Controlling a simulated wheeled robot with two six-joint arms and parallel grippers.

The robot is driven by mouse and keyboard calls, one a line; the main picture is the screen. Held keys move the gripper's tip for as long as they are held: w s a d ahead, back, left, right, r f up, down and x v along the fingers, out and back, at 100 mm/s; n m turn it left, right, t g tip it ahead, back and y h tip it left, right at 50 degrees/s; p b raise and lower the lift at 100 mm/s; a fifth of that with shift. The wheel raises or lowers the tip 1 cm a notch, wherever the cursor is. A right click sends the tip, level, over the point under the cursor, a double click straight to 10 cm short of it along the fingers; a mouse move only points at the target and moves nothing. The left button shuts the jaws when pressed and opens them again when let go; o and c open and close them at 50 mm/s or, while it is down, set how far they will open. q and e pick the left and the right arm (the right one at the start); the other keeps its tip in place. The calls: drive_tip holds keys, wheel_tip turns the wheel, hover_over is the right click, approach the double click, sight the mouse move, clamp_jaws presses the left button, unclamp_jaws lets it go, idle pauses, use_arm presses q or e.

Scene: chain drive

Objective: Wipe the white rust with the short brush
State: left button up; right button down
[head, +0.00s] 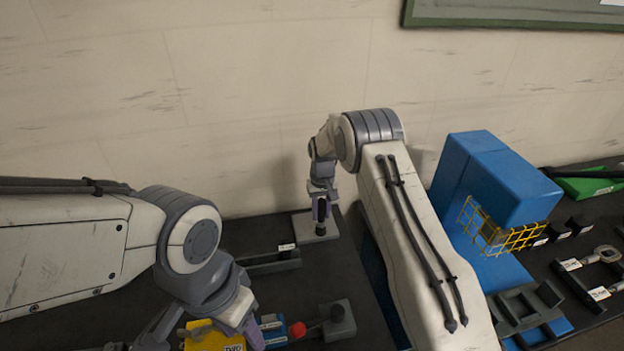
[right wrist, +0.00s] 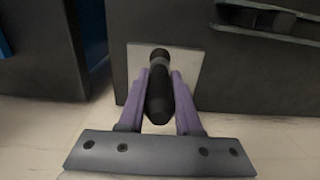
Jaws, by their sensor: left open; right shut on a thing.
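My right gripper (right wrist: 158,100) is shut on a dark handled tool, which looks like the short brush (right wrist: 159,85). In the head view the right gripper (head: 320,200) points down at the far side of the dark table, with the brush (head: 320,229) under it. The brush stands over a pale square plate (head: 301,228); the same plate (right wrist: 190,62) shows behind it in the right wrist view. I cannot make out white rust on the plate. My left gripper (head: 215,335) is open at the lower left, near a yellow block; its fingertips are partly hidden.
A long dark holder (head: 268,262) lies nearer than the plate. A blue machine (head: 500,180) with a yellow mesh guard (head: 490,232) stands right. The wall is close behind.

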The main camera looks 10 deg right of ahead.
sight(322, 199)
wheel_tip(322, 199, up, 2)
drive_tip(key=shift+w+a+r, duration=0.1)
drive_tip(key=shift+w+r, duration=0.05)
drive_tip(key=shift+r, duration=0.05)
drive_tip(key=shift+r+p, duration=0.15)
drive_tip(key=shift+p, duration=0.25)
drive_tip(key=shift+r+p, duration=0.45)
drive_tip(key=shift+r, duration=0.4)
drive_tip(key=shift+r+p, duration=1.05)
drive_tip(key=shift+r, duration=0.75)
